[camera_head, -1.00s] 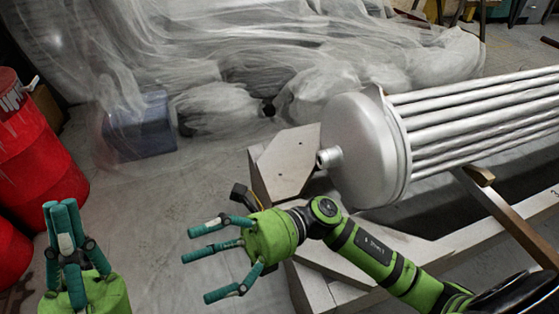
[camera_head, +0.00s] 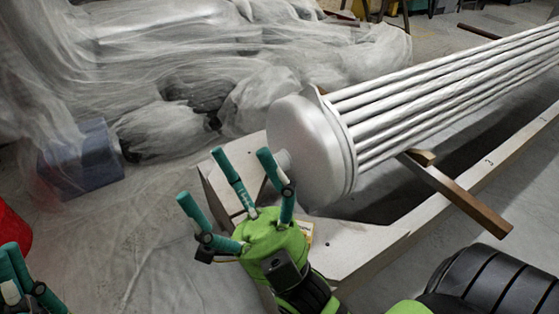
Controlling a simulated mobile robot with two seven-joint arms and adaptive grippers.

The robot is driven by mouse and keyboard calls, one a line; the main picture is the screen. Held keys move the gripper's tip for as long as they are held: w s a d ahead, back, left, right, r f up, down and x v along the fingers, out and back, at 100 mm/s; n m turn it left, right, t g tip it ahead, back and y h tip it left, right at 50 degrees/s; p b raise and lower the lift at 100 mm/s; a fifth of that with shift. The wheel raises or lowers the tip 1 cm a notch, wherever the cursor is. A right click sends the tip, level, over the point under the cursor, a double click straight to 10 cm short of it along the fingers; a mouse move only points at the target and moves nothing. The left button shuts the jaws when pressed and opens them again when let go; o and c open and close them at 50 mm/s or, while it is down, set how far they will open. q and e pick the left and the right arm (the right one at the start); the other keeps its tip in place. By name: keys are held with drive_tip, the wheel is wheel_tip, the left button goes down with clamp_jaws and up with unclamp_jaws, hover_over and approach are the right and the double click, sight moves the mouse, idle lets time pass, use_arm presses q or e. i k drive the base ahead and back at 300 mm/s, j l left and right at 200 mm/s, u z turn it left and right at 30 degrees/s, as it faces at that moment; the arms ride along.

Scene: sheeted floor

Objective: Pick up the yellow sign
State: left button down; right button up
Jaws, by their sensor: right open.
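No yellow sign can be made out in the head view. My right gripper (camera_head: 228,182) is open, its teal fingers spread and pointing up and away, with nothing between them. It is in front of the round end of a metal tube bundle (camera_head: 300,150) and overlaps the pale support frame in the picture. My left gripper (camera_head: 14,268) shows only partly at the lower left edge, and whether it is open or shut is unclear.
The tube bundle rests on a pale frame (camera_head: 385,245) with a wooden bar (camera_head: 465,200) across it. Plastic sheeting (camera_head: 150,60) covers heaped things and a blue box (camera_head: 82,160) behind. A red drum (camera_head: 12,235) stands at left. Sheeted floor (camera_head: 120,240) is free at lower left.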

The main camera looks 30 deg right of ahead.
sight(307, 228)
drive_tip(key=z, duration=1.2)
drive_tip(key=k+l+u, duration=0.1)
drive_tip(key=k+l, duration=0.15)
drive_tip(key=l, duration=0.15)
drive_tip(key=i+l+u, duration=0.1)
drive_tip(key=l+u, duration=0.35)
drive_tip(key=l, duration=0.7)
drive_tip(key=l+u, duration=0.4)
drive_tip(key=l, duration=0.7)
drive_tip(key=i+l, duration=0.1)
drive_tip(key=l, duration=0.15)
drive_tip(key=l+u, duration=0.1)
drive_tip(key=i+j, duration=0.4)
